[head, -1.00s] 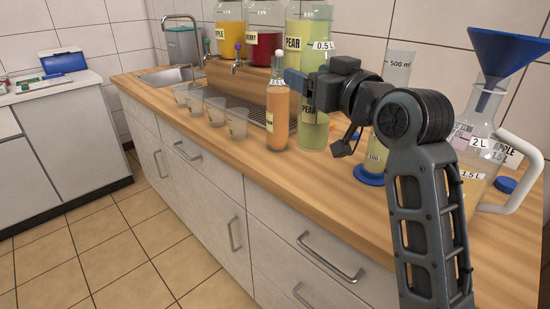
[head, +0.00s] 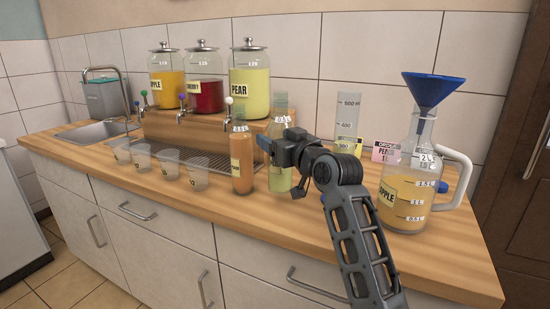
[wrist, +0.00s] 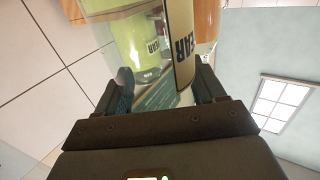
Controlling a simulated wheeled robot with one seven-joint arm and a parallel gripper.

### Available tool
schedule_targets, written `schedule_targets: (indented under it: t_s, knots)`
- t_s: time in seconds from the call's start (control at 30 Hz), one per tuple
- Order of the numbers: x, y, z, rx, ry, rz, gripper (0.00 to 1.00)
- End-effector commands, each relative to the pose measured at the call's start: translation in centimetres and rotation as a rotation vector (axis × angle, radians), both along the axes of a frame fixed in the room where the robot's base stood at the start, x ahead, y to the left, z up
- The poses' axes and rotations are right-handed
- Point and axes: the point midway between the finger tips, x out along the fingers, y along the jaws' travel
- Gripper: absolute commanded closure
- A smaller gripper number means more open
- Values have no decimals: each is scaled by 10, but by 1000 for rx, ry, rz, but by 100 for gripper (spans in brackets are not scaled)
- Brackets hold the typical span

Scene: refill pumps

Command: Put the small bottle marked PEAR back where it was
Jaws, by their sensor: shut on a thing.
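The small PEAR bottle (head: 279,178) is a clear bottle with pale yellow-green juice. It stands upright just right of a small orange bottle (head: 241,165) on the wooden counter. My gripper (head: 277,148) is shut on the PEAR bottle's upper body and hides its label in the head view.
Big apple (head: 167,84), cherry (head: 203,93) and PEAR (head: 249,85) jars stand on a wooden tap stand. Several cups (head: 168,164) stand left along the front. A measuring cylinder (head: 347,120) and an apple jug (head: 405,202) with a blue funnel (head: 428,92) stand right.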

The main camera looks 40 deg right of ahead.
Motion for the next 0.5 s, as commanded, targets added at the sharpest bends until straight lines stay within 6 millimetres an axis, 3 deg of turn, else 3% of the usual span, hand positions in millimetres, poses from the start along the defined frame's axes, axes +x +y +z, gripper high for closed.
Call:
schedule_targets:
  t_s: [0.3, 0.5]
  knots:
    - [0, 0, -34, 1, 0, -1, 97]
    - [0, 0, -36, 0, -3, 0, 97]
